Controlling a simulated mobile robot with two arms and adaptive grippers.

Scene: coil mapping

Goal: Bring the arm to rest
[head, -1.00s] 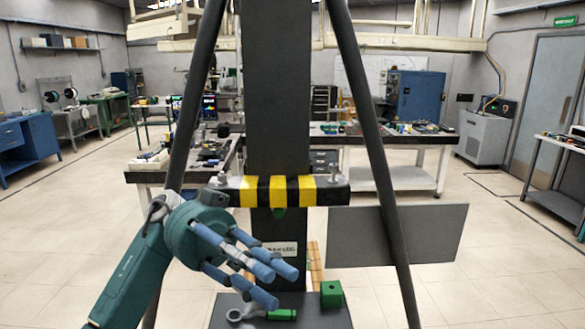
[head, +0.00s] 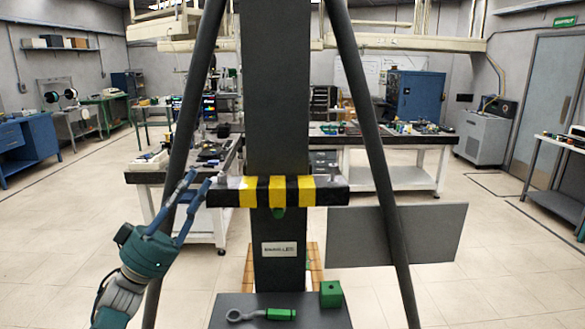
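My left gripper (head: 198,180) is at the left of the head view, on a teal arm that comes up from the lower left. Its blue fingers point up and away, spread apart with a gap between them, and nothing shows in them. The fingertips appear close to the left end of the black-and-yellow striped bar (head: 277,190); I cannot tell whether they touch it. My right gripper and arm are not in view.
A dark platform (head: 250,309) at the bottom bears a ring-ended tool with a green handle (head: 281,314) and a green block (head: 330,294). A grey panel (head: 397,235) hangs at right. Workbenches (head: 415,143) stand behind. Pale floor is open on both sides.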

